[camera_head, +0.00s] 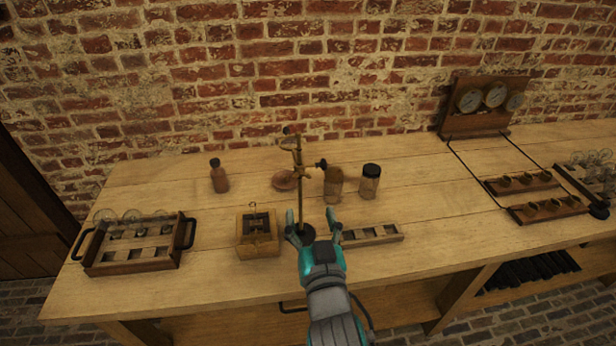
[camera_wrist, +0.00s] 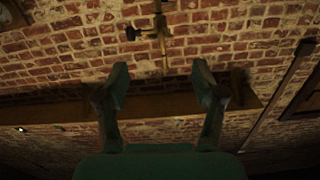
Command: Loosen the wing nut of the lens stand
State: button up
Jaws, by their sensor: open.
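The brass lens stand (camera_head: 299,185) stands upright on the wooden bench, its round dark foot partly behind my gripper. A dark wing nut or knob (camera_head: 321,164) sticks out on the right of its rod. In the wrist view the stand's rod (camera_wrist: 163,52) shows at the top, with a dark knob (camera_wrist: 131,33) on the left. My gripper (camera_head: 312,217) is open and empty, in front of the stand's lower part. In the wrist view its fingers (camera_wrist: 160,82) are spread wide, with nothing between them. I cannot tell how tight the wing nut is.
A wooden box (camera_head: 257,240) and a slotted rack (camera_head: 372,234) flank my gripper. Two jars stand behind, one dark-lidded (camera_head: 370,181). A gauge panel (camera_head: 484,107) stands back right.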

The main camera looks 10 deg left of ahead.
aim_at(301, 176)
jog(key=x, duration=1.1)
jog(key=shift+r, duration=0.1)
jog(key=c, duration=1.2)
